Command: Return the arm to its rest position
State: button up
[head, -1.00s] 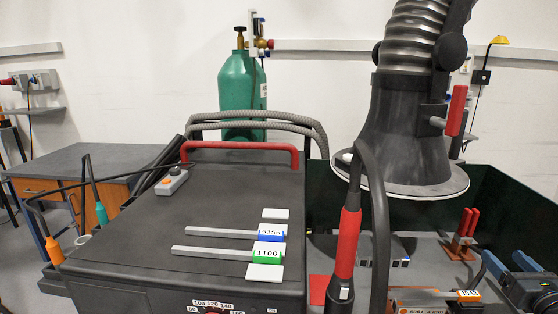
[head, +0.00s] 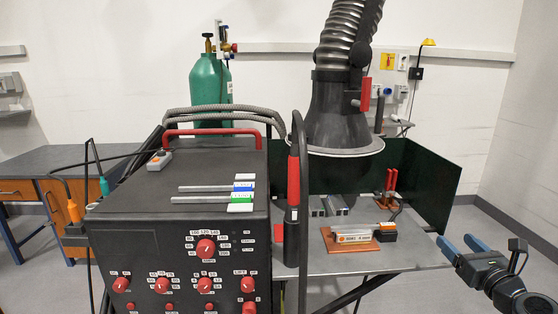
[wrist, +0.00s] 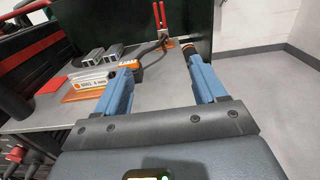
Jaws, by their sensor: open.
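My gripper (head: 459,243) is at the lower right of the head view, beyond the right edge of the metal worktable (head: 410,262). Its two blue fingers are spread apart with nothing between them. In the wrist view my gripper (wrist: 157,60) points toward the table and the space between its fingers is empty. A labelled plate on an orange-brown base (head: 352,239), with an orange and black part (head: 386,232) at its right end, lies on the table, apart from the fingers. In the wrist view the labelled plate (wrist: 92,82) is left of the fingers.
A black welding machine (head: 140,222) with red knobs stands at left. A fume hood (head: 340,115) hangs over the table, and a dark green screen (head: 440,178) stands behind it. Red-handled clamps (head: 390,181) stand at the back. Grey floor (head: 490,232) is open at right.

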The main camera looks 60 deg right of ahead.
jog(key=w+a+f+n+y, duration=0.2)
jog(key=w+a+f+n, duration=0.1)
jog(key=a+n, duration=0.4)
jog(key=w+a+f+n+y, duration=0.2)
jog(key=w+a+f+n, duration=0.1)
jog(key=a+n, duration=0.4)
jog(key=w+a+f+n+y, duration=0.2)
jog(key=w+a+f+n, duration=0.1)
jog(key=a+n, duration=0.4)
jog(key=s+a+r+n+t+y, duration=0.1)
jog(key=s+a+r+n+y, duration=0.1)
jog(key=a+n, duration=0.6)
jog(key=s+a+r+n+t+y, duration=0.1)
jog(key=s+a+r+n+y, duration=0.1)
jog(key=a+n, duration=0.7)
jog(key=s+a+r+n+t+y, duration=0.1)
jog(key=a+r+n+y, duration=0.3)
jog(key=a+n, duration=0.4)
jog(key=a+r, duration=0.1)
jog(key=a, duration=0.2)
jog(key=shift+s+r+t, duration=0.25)
jog(key=shift+s+t, duration=0.15)
jog(key=shift+c, duration=0.3)
